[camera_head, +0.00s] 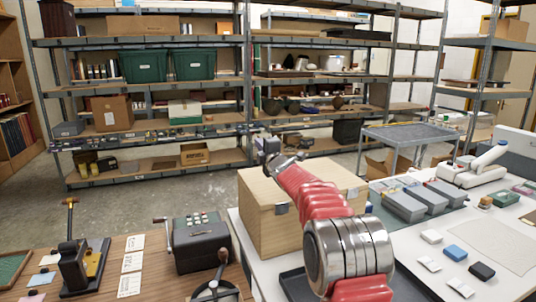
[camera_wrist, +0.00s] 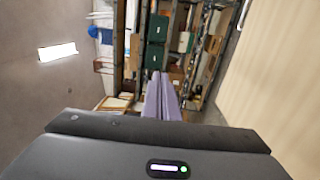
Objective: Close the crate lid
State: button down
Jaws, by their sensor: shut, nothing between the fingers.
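The pale wooden crate (camera_head: 258,231) stands on the white table, with a metal latch on its front. Its lid (camera_head: 343,178) looks down on the crate in the head view; whether a small gap is left at the rim I cannot tell. My red-sleeved arm crosses in front and hides part of the crate and lid. My gripper (camera_head: 267,154) is above the crate's far left part. In the wrist view its two lavender fingers (camera_wrist: 162,99) are together and empty. A pale wooden surface, apparently the lid (camera_wrist: 278,70), fills the right side there, apart from the fingers.
Grey boxes (camera_head: 402,207) and a white device (camera_head: 470,172) stand right of the crate. A dark machine with a crank (camera_head: 200,246) is on the brown bench at left. A grey cart (camera_head: 408,137) and shelving (camera_head: 150,85) are behind.

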jog(key=v, duration=0.8)
jog(key=shift+s, duration=0.2)
dwell(0.4)
